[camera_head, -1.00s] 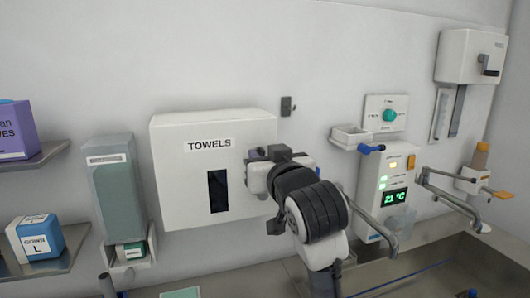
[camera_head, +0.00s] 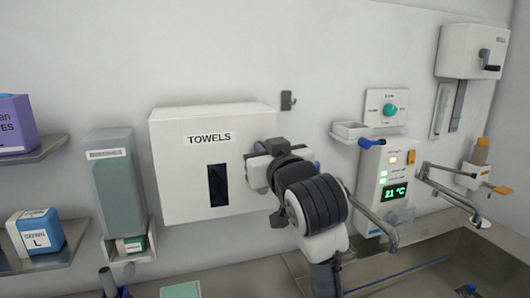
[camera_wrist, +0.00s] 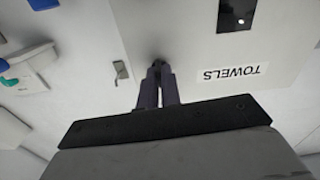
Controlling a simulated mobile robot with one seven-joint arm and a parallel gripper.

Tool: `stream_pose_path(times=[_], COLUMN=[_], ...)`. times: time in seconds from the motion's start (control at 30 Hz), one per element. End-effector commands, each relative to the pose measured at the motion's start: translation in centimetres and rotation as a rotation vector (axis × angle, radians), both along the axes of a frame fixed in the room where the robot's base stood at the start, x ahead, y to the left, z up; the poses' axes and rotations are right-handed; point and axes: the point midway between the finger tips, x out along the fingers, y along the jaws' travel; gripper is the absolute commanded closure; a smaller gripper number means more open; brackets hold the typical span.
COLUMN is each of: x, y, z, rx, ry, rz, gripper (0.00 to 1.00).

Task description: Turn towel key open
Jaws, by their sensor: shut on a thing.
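The white towel dispenser (camera_head: 175,190), labelled TOWELS, hangs on the wall left of centre in the head view, with a dark slot in its front. In the wrist view its front (camera_wrist: 185,30) appears upside down. My gripper (camera_wrist: 158,70) is at the dispenser's front, to the right of the label in the head view. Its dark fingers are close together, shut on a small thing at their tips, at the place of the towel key. The key itself is almost wholly hidden by the fingers, so its turn angle cannot be told. In the head view my wrist covers this spot.
A grey wall hook (camera_head: 288,101) is above and right of the dispenser. Right of my arm are a control unit reading 21 °C (camera_head: 382,190), a tap (camera_head: 380,230) and a sink (camera_head: 430,255). A green-grey dispenser (camera_head: 120,180) and shelves (camera_head: 35,265) are at left.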

Motion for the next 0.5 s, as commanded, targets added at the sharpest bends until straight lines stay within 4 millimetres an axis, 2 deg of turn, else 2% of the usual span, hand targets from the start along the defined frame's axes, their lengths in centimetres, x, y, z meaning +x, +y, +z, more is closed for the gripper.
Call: stream_pose_path(times=[0.5], x=[-0.08], y=[0.02], z=[-0.16], rx=[-0.414], ry=[-0.137], rz=[-0.002], gripper=[1.0])
